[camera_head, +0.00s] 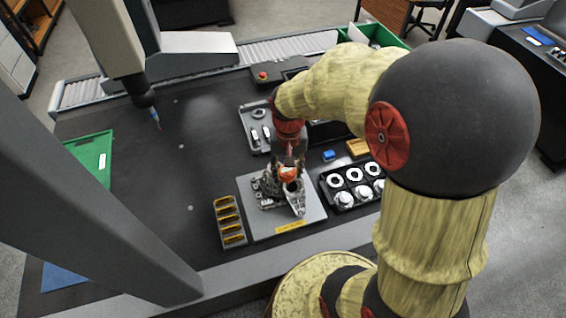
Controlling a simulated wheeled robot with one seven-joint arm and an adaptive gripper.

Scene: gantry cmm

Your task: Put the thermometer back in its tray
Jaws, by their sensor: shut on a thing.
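My gripper (289,168) points down over a metal casting (294,197) on a grey fixture plate (255,225). It is shut on a small orange-red thing (288,174), which may be the thermometer. The fingers and the casting's clutter hide most of it, and I cannot tell whether it touches the casting. A grey tray (245,114) with a ring and small pieces in it lies behind and left of my gripper. My arm hides part of that area, and I cannot tell whether this is the thermometer's tray.
A black tray (349,206) of white rings and round parts stands right of the plate. A yellow-slotted rack (229,221) stands left of it. A blue block (329,155) and an orange block (357,147) lie behind. A probe (155,118) hangs at left. The left table is mostly clear.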

